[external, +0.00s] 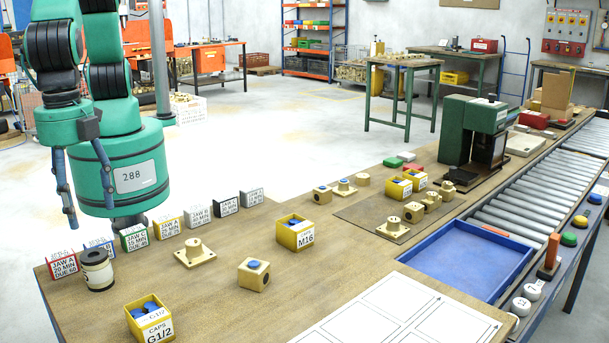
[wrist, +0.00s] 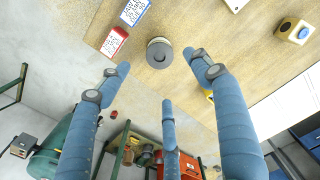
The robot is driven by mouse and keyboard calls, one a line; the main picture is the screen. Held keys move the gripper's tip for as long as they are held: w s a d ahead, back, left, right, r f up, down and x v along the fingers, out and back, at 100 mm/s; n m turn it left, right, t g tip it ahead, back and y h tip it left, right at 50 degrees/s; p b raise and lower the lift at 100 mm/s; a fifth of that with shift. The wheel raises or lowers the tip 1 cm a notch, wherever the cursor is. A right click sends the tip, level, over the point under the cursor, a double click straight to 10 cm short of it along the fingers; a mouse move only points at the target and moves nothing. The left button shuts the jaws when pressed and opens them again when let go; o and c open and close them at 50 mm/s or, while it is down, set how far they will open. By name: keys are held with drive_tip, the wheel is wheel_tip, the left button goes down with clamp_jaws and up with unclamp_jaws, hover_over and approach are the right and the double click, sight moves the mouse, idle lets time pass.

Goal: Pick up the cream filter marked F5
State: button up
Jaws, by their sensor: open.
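A cream cylinder with dark end bands (external: 97,270), which looks like the filter, stands upright at the table's near left corner. Its F5 mark is not readable. It also shows from above in the wrist view (wrist: 159,53), with a grey round top. My gripper (external: 90,215) is open and empty, its blue fingers pointing down, above and apart from the filter. In the wrist view the filter appears between and beyond the tips of my open fingers (wrist: 157,72).
A red-edged JAW A card (external: 63,264) and a blue-edged card (external: 100,247) stand close beside the filter, in a row of several cards. A yellow G1/2 caps box (external: 149,318) is to its right and nearer. A flanged brass part (external: 194,253) stands farther right.

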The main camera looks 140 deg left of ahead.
sight(94, 254)
idle(0.3)
drive_tip(key=shift+f+b, duration=0.5)
drive_tip(key=shift+f, duration=3.8)
drive_tip(key=shift+f+b, duration=0.5)
drive_tip(key=shift+f, duration=2.1)
drive_tip(key=c, duration=1.3)
drive_tip(key=shift+r, duration=0.1)
drive_tip(key=shift+r+p, duration=0.7)
drive_tip(key=shift+r, duration=4.25)
